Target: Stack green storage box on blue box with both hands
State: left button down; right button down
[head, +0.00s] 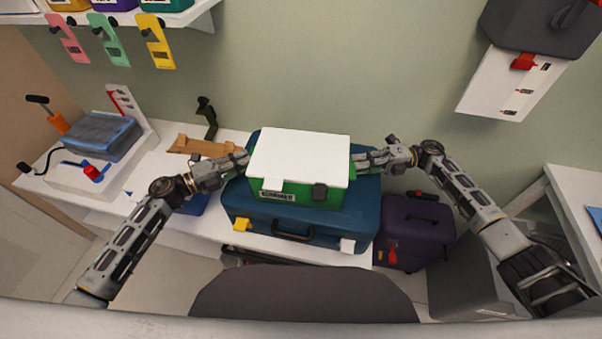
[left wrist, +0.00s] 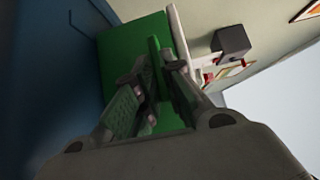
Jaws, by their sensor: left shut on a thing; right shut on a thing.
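The green storage box (head: 332,194) has a white lid (head: 300,155) and sits over the top of the blue box (head: 255,213) in the head view. I cannot tell whether it rests fully on it. My left gripper (head: 243,159) is at the green box's left side. In the left wrist view its fingers (left wrist: 158,85) are shut on a green ridge of the green box (left wrist: 118,60), with the blue box (left wrist: 50,80) beside it. My right gripper (head: 358,160) is at the box's right side, shut on it; its fingertips are partly hidden.
A purple case (head: 415,230) stands right of the blue box. A low white bench (head: 215,228) carries the blue box; a wooden piece (head: 200,146) and a black stand (head: 207,115) are behind my left arm. A dark rounded seat (head: 300,295) is in front.

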pick_arm(q)
jog(key=shift+r+p, duration=0.3)
pick_arm(e)
jog(key=shift+r, duration=0.3)
